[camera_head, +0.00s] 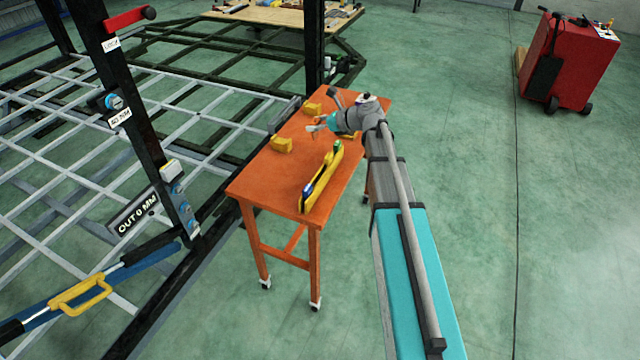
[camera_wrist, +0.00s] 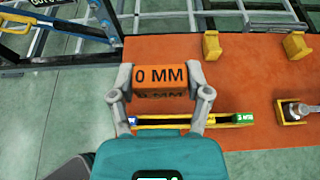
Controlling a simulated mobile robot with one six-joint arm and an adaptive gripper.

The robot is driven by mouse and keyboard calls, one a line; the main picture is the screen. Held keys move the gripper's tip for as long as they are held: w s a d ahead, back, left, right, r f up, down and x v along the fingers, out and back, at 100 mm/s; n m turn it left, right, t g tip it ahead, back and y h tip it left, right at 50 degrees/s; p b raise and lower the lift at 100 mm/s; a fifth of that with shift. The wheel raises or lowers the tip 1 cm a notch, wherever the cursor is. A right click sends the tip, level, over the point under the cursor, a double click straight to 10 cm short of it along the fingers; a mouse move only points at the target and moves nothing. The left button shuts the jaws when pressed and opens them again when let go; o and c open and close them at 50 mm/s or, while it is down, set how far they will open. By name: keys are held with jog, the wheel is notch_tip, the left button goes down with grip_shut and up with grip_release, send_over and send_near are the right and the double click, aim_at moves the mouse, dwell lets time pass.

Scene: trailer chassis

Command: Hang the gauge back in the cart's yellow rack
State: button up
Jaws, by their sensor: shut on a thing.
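My gripper (camera_wrist: 161,95) is shut on the gauge (camera_wrist: 160,76), a block with an orange face reading "0 MM" towards the wrist camera. The cart is an orange table (camera_head: 262,187) on casters. Two yellow blocks (camera_head: 282,145) (camera_head: 312,108) stand apart near its left edge, likely the rack. They also show at the upper right of the wrist view (camera_wrist: 210,45) (camera_wrist: 295,45). The gauge is apart from both there.
A long yellow bar (camera_head: 322,178) with blue and green parts lies on the cart. A grey tool (camera_wrist: 293,110) sits in a yellow holder at its far end. A black post (camera_head: 130,115) and trailer frame stand left. A red cabinet (camera_head: 570,62) stands far right; floor between is clear.

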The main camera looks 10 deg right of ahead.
jog(key=shift+d, duration=0.15)
jog(key=shift+s+f, duration=0.15)
jog(key=shift+s, duration=0.05)
jog(key=s+a+f+b, duration=0.3)
jog(key=s, duration=0.3)
jog(key=s+a+f+b, duration=0.3)
jog(key=s, duration=0.2)
jog(key=shift+s+a, duration=0.3)
jog(key=shift+s, duration=0.05)
jog(key=w+d+f+b, duration=0.6)
jog(key=w+f+b, duration=0.3)
jog(key=w, duration=0.2)
jog(key=shift+w+d, duration=0.2)
jog(key=shift+d, duration=0.2)
